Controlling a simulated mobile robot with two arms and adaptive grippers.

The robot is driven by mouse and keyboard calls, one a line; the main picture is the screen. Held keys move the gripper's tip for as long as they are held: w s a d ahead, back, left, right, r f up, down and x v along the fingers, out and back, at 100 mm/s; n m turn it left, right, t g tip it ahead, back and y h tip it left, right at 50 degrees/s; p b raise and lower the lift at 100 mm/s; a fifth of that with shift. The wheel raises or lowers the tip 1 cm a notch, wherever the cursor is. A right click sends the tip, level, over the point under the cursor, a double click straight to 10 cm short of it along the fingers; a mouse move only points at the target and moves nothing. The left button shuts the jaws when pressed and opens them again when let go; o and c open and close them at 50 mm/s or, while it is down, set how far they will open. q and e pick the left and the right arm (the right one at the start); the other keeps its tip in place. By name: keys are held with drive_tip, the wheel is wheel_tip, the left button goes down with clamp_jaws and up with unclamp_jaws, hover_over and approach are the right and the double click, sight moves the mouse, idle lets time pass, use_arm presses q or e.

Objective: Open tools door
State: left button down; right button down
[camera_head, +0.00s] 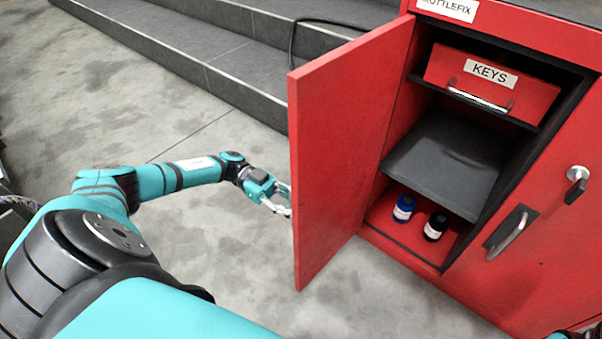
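The red cabinet's left door (340,150) stands swung wide open toward me, its inner face showing. No tools label is visible on it, and its outer face and handle are hidden. My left gripper (287,201) is beside the door's free edge, on the outer side. Its fingers look parted, with nothing seen between them; the tips are close to the edge, and I cannot tell whether they touch it. The right door (550,225) is shut, with a dark recessed handle (511,232) and a round metal lock (577,179). My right gripper is not in view.
Inside the open compartment are a red drawer labelled KEYS (490,85), a dark shelf (445,160), a blue bottle (404,208) and a black bottle (435,227). Grey steps (200,45) run behind. The concrete floor (230,250) left of the door is clear.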

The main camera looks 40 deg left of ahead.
use_arm(q)
drive_tip(key=c, duration=2.1)
unclamp_jaws()
drive_tip(key=shift+a, duration=0.1)
drive_tip(key=o, duration=0.8)
drive_tip(key=shift+c, duration=0.2)
drive_tip(key=a, duration=0.7)
drive_tip(key=shift+a, duration=0.3)
